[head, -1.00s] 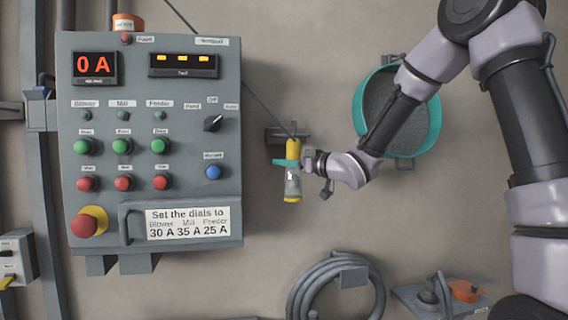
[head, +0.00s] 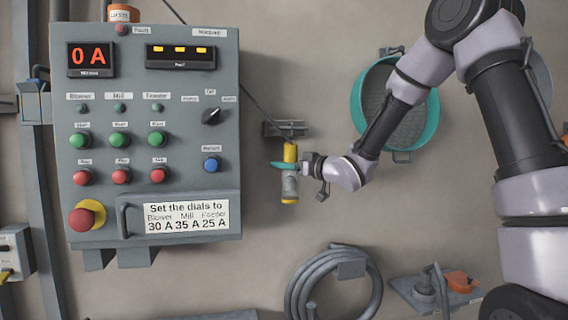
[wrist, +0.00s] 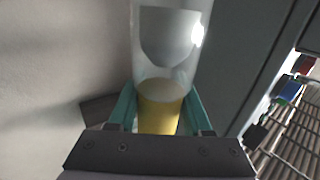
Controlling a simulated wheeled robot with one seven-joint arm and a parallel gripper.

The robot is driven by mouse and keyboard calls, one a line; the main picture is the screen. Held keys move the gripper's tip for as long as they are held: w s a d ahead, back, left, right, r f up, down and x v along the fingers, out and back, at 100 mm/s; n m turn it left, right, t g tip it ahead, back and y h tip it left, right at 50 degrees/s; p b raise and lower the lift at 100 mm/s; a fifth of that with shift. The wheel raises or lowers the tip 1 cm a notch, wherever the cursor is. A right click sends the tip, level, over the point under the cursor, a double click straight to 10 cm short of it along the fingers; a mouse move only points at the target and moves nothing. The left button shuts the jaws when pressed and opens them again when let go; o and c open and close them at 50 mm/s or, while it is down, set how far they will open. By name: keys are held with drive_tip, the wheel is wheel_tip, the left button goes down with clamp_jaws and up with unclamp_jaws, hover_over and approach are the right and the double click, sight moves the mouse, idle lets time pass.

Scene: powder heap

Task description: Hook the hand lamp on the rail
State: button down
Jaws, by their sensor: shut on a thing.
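The hand lamp (head: 290,186) has a yellow handle, a clear body and a yellow end cap. It is upright in the head view, just below the short grey rail (head: 272,128) on the wall. My gripper (head: 285,165) is shut on the lamp, its teal fingers on either side of the yellow part. In the wrist view the fingers of my gripper (wrist: 160,112) flank the yellow part, and the clear body of the lamp (wrist: 172,45) fills the upper middle. The lamp's hook is too small to make out, so I cannot tell whether it touches the rail.
A grey control panel (head: 205,100) stands close on the left. A thin dark cord (head: 262,108) runs from it toward the lamp's top. A teal sieve (head: 357,105) hangs at right behind my arm. A coiled hose (head: 300,290) is below. Bare wall lies between lamp and hose.

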drive_tip(key=shift+c, duration=1.3)
unclamp_jaws()
drive_tip(key=s+d+r+m+t+h, duration=0.1)
drive_tip(key=s+d+m+h, duration=0.25)
drive_tip(key=d, duration=0.55)
drive_tip(key=s+d+r+m+h, duration=0.1)
drive_tip(key=s+d+m+h, duration=0.3)
drive_tip(key=d, duration=0.6)
drive_tip(key=s+d+r+m+t+h, duration=0.1)
drive_tip(key=s+d+r+m+h, duration=0.15)
drive_tip(key=d+h, duration=0.5)
drive_tip(key=s+d+f+m+g+y, duration=0.1)
drive_tip(key=s+m+g, duration=0.1)
drive_tip(key=s, duration=0.8)
drive_tip(key=s+d+f+m+g+y, duration=0.1)
drive_tip(key=s+g, duration=0.3)
drive_tip(key=s, duration=0.6)
drive_tip(key=shift+s+d+f+m+y, duration=0.3)
drive_tip(key=shift+d+m+y, duration=0.2)
drive_tip(key=shift+d+m, duration=0.25)
